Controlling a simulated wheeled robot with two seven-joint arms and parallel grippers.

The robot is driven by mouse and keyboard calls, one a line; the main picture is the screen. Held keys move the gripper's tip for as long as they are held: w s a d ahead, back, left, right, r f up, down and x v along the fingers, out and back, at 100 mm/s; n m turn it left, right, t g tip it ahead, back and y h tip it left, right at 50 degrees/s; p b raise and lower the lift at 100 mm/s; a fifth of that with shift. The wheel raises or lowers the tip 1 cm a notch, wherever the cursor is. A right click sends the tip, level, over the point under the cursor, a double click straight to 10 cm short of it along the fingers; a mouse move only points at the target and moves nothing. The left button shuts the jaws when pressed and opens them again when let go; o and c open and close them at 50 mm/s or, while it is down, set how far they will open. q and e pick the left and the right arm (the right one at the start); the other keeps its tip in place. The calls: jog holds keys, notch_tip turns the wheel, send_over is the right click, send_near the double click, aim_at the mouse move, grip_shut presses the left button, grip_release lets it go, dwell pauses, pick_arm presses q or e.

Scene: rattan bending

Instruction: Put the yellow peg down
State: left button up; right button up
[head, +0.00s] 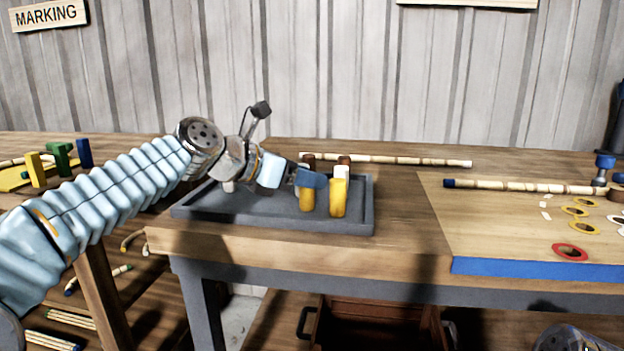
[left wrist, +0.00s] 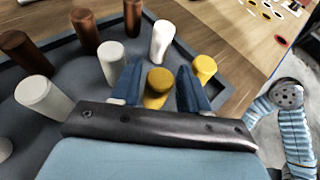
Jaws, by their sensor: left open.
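My left gripper (head: 312,179) is open over the right part of the grey tray (head: 190,211). In the left wrist view, a yellow peg (left wrist: 157,84) stands between the two blue fingertips of that gripper (left wrist: 155,84), with gaps at its sides. This looks like the left yellow peg (head: 307,201) in the head view, upright on the tray and partly hidden by the fingers. A second yellow peg (head: 338,198) stands just right of it; it also shows outside the right finger in the left wrist view (left wrist: 204,68). My right gripper is not in view.
White pegs (left wrist: 112,62) and brown pegs (left wrist: 85,30) stand in the tray close to the gripper. A long rattan pole (head: 400,160) lies behind the tray. A board (head: 500,235) with coloured rings lies at right. Bare tabletop (head: 405,215) separates tray and board.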

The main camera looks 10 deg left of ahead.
pick_arm(q)
jog(key=v, duration=1)
